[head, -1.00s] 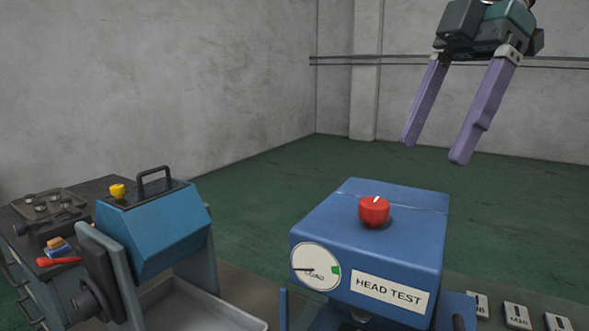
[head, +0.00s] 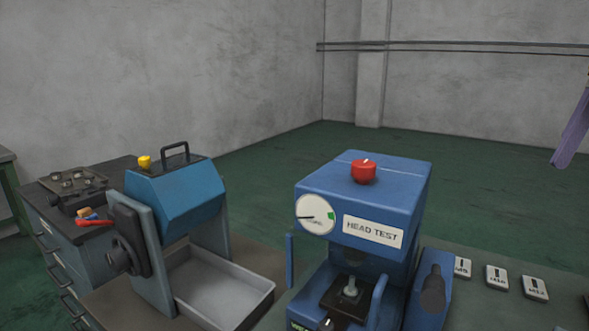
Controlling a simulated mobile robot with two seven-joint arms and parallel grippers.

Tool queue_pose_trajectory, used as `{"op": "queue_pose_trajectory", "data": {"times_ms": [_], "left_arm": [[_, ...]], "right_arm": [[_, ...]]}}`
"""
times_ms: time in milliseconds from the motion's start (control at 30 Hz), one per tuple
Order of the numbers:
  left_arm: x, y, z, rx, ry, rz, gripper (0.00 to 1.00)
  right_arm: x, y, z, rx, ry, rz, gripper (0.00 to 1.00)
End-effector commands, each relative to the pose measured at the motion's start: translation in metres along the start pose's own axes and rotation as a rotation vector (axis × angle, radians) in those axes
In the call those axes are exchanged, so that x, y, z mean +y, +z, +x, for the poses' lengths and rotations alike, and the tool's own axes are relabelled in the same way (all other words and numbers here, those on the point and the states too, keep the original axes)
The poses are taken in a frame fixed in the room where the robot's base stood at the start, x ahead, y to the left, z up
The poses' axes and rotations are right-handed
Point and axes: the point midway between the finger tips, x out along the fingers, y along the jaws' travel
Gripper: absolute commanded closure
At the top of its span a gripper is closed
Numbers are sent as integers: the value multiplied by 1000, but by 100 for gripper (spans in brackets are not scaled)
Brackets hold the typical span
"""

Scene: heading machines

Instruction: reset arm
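In the head view one purple finger of my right gripper (head: 573,135) shows at the right edge, raised above the floor and right of the blue head test machine. The rest of that gripper is outside the view, so its opening does not show. Nothing is seen in contact with the visible finger. My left gripper is not in view.
The blue HEAD TEST machine (head: 345,193) with a red knob (head: 363,171) stands at centre. Left are a blue hooded machine (head: 178,195), a grey tray (head: 262,292) and a cabinet (head: 62,238). Several labelled blocks (head: 497,277) lie right. Green floor behind is open.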

Motion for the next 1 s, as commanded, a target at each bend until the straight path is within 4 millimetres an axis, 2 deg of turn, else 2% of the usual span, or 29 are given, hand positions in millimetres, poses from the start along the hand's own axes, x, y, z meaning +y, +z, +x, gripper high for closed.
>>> {"op": "queue_pose_trajectory", "data": {"times_ms": [33, 167, 333, 500, 600, 767, 1000], "left_arm": [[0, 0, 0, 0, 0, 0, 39], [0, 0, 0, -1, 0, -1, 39], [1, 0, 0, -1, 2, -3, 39], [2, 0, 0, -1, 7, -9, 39], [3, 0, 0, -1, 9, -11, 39], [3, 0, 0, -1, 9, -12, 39], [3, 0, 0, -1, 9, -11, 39]], "right_arm": [[-2, 6, 16, -39, -7, 22, 21], [-6, 19, 54, -140, -3, 89, 21], [-25, 40, 113, -285, 44, 194, 21], [-63, 58, 170, -396, 153, 311, 21], [-92, 65, 193, -424, 233, 380, 21], [-142, 67, 211, -411, 369, 496, 21], [-198, 60, 205, -330, 517, 642, 21]]}}
